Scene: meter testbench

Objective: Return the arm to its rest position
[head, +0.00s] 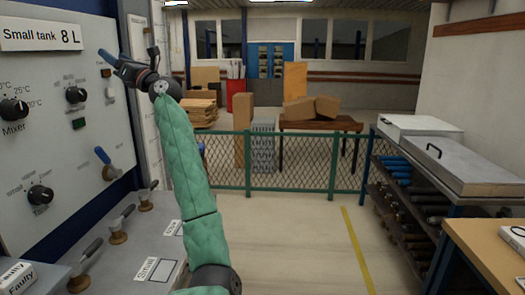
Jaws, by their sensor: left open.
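My left arm, in a green padded sleeve, rises from the bottom middle of the head view. Its left gripper (122,67) is at the upper left, in front of the right edge of the test bench panel (62,130), pointing left. The gripper is open; I see nothing held in it. Whether a fingertip touches the panel I cannot tell. My right gripper is not in view.
The panel has a mixer knob (14,109), a tank knob (40,195) and a blue-handled valve (103,160). Several tap handles stand on the bench ledge below. A shelf cart (450,165) and wooden table (490,250) stand right. The middle floor (290,235) is clear up to a green fence (290,163).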

